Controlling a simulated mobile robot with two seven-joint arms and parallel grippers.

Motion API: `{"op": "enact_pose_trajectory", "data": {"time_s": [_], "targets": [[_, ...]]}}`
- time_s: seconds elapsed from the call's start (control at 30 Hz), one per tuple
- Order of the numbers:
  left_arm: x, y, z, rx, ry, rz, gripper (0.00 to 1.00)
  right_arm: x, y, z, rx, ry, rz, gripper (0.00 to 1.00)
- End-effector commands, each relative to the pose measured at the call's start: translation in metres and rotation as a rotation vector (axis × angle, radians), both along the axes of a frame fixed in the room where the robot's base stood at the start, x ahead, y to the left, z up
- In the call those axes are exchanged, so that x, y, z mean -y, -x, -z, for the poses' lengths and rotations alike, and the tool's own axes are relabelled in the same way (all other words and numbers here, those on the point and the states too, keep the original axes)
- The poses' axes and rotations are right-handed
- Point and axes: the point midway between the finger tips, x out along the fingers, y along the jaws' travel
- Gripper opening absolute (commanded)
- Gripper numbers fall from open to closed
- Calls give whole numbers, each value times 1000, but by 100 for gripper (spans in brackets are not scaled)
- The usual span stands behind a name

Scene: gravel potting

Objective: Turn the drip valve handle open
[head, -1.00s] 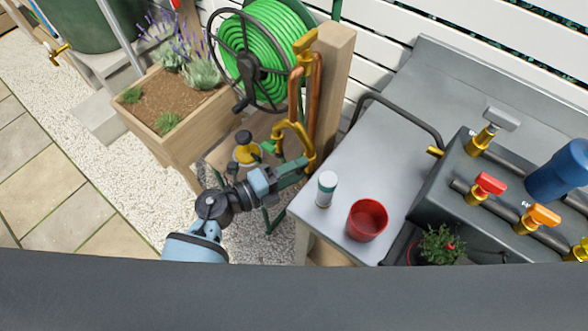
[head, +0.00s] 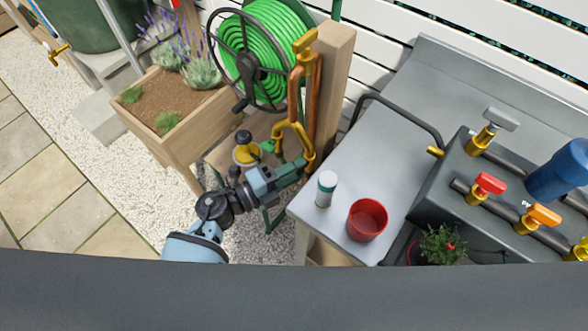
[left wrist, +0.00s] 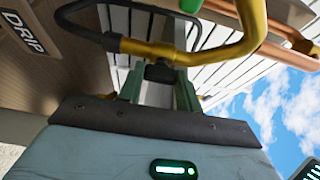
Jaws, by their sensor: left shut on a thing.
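My left gripper (head: 301,166) reaches in from the left to the yellow brass fitting (head: 283,130) low on the wooden post. In the left wrist view the green fingers of my left gripper (left wrist: 160,85) are shut on a small dark piece, the drip valve handle (left wrist: 160,72), just under a curved brass pipe (left wrist: 225,48). The fingers hide much of the handle, so its exact angle cannot be told. A DRIP label (left wrist: 24,33) is on the wooden face at the left of that view. My right gripper is not in view.
A green hose reel (head: 262,55) stands behind my gripper, beside the wooden post (head: 332,90). A planter (head: 170,120) is at the left.

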Motion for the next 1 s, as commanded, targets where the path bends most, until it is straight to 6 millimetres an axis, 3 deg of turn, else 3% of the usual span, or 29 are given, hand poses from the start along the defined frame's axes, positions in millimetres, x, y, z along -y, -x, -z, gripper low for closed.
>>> {"op": "enact_pose_trajectory", "data": {"time_s": [0.23, 0.27, 0.43, 0.77, 1.0], "targets": [[0, 0, 0, -5, 5, -1, 12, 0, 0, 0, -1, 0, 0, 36], [-1, 0, 0, -5, 5, -1, 36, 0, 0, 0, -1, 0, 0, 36], [0, 0, 0, -5, 4, -1, 56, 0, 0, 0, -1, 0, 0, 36], [-4, 2, 1, -3, 2, -2, 56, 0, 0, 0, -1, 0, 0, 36], [-32, 19, 2, -6, -1, -2, 56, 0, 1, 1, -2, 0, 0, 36]]}}
